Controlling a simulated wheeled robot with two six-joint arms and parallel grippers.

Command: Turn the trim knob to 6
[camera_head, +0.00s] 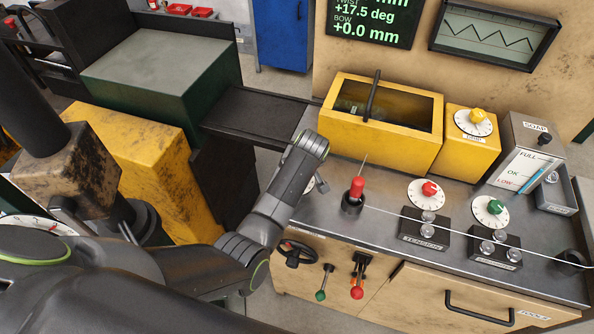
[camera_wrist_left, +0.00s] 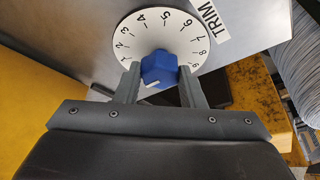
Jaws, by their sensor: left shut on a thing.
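The trim knob (camera_wrist_left: 158,68) is blue and sits at the centre of a white round dial (camera_wrist_left: 150,32) with black numbers, beside a label reading TRIM (camera_wrist_left: 209,20). My left gripper (camera_wrist_left: 158,88) has one finger on each side of the knob and is shut on it. A short pale mark shows on the knob's near face, but I cannot tell which number it points to. In the head view my left arm covers the trim knob and the gripper's fingers. My right gripper is not in view.
A red-handled lever (camera_head: 357,188) stands right of my left arm. Red (camera_head: 430,189) and green (camera_head: 494,207) dial knobs sit further right, with a thin wire crossing in front. A yellow bin (camera_head: 375,140) is behind. A green screen (camera_head: 372,18) reads twist +17.5 deg.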

